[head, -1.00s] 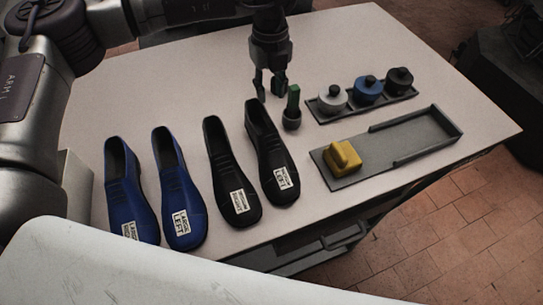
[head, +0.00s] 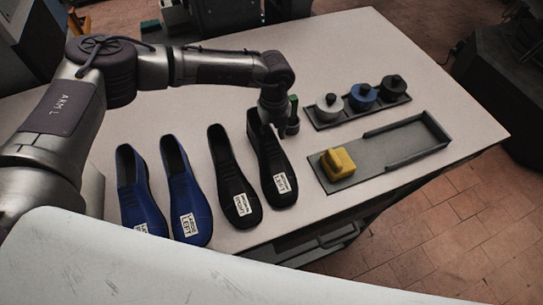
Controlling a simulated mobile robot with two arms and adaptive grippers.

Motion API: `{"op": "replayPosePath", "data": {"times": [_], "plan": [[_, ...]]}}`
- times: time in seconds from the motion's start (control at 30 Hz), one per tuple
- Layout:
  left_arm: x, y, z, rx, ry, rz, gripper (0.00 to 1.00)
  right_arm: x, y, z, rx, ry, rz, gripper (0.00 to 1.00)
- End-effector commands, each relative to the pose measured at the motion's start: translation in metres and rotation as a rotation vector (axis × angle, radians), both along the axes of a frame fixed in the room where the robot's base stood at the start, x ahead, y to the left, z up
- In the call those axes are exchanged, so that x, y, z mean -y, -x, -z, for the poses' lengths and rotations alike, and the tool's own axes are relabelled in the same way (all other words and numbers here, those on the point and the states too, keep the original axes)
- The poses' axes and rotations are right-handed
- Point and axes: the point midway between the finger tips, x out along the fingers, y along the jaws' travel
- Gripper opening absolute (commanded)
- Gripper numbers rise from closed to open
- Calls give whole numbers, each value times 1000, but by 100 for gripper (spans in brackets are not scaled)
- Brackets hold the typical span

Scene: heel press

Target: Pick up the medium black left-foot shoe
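The medium black left-foot shoe (head: 274,168) lies on the table, right of its mate, with its toe label reading LEFT toward me and its heel toward the back. My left gripper (head: 270,128) points down at the heel end of this shoe, over its opening. Its fingertips are small, dark and partly lost against the black shoe, so I cannot tell whether they are closed on the heel wall. The medium black right-foot shoe (head: 233,180) lies just to the left, apart from the gripper. My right gripper is not in view.
Two large blue shoes, one (head: 141,194) and the other (head: 185,190), lie further left. A green-handled tool (head: 293,110) stands close behind the gripper. A tray with white, blue and black knobbed pieces (head: 363,97) and a grey fixture (head: 408,143) with a yellow block (head: 337,164) are at right.

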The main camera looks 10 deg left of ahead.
Motion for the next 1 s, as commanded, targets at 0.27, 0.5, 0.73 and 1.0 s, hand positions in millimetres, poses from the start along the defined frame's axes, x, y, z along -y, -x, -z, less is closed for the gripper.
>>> {"op": "replayPosePath", "data": {"times": [0.27, 0.5, 0.73, 1.0], "plan": [[0, 0, 0, 0, 0, 0, 14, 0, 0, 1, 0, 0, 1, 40], [0, 0, 0, 0, 0, -1, 0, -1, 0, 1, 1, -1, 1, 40], [0, -1, -1, 1, 2, -1, 0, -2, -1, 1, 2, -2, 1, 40], [0, -1, -5, 3, 2, -1, 0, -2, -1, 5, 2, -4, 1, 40]]}}
